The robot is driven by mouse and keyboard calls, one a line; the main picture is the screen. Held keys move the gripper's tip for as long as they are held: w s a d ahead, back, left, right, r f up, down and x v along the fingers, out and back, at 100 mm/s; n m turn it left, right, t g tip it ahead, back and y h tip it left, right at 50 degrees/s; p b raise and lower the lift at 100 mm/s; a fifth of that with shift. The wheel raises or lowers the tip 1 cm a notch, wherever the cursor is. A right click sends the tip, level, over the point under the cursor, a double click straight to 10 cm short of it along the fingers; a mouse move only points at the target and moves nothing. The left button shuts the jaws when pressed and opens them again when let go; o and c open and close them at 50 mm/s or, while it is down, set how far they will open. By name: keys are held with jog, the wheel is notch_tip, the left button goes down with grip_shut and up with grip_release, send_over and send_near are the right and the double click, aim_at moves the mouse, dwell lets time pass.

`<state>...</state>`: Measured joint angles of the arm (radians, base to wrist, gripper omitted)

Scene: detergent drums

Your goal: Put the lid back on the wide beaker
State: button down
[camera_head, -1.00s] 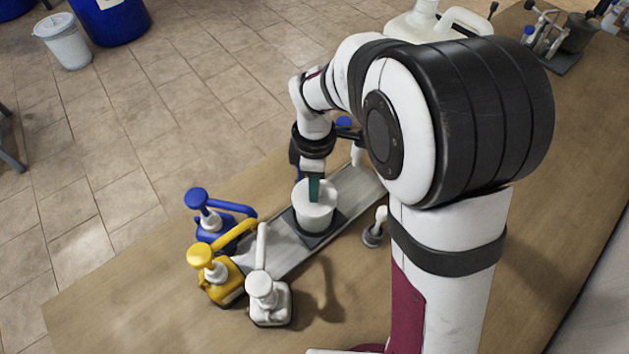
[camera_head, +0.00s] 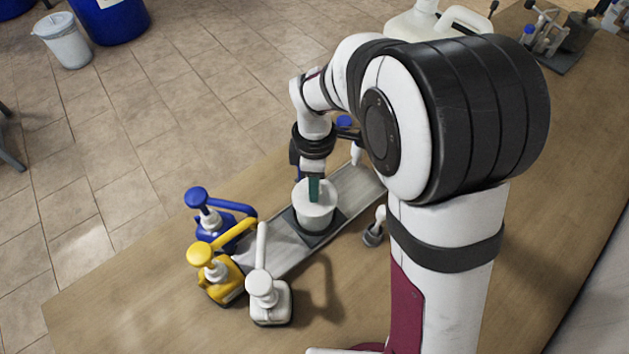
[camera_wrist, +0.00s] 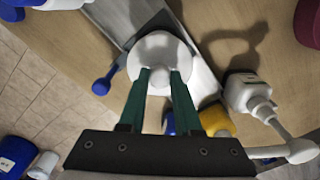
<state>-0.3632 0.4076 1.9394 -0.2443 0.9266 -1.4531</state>
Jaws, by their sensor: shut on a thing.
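The wide beaker (camera_head: 316,218) is a white tub standing upright on a dark square pad (camera_head: 338,222) on the grey strip. Its round white lid (camera_wrist: 163,55) shows from above in the wrist view, with a small knob at its middle. My gripper (camera_head: 314,188) has green fingers and is shut on the lid's knob, pointing down over the beaker. In the head view the lid (camera_head: 309,192) is at the beaker's mouth. I cannot tell whether it is fully seated. The lid hides the beaker's inside and most of its rim in the wrist view.
Blue (camera_head: 213,220), yellow (camera_head: 217,273) and white (camera_head: 267,297) pump bottles stand close together left of and below the beaker. A small grey-and-white item (camera_head: 374,232) stands to its right. The table (camera_head: 140,295) is bare at the front left.

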jog(key=shift+c, duration=0.2)
grip_release()
dwell(0.3)
jog(key=shift+r, duration=3.5)
grip_shut()
jog(key=shift+f, duration=0.25)
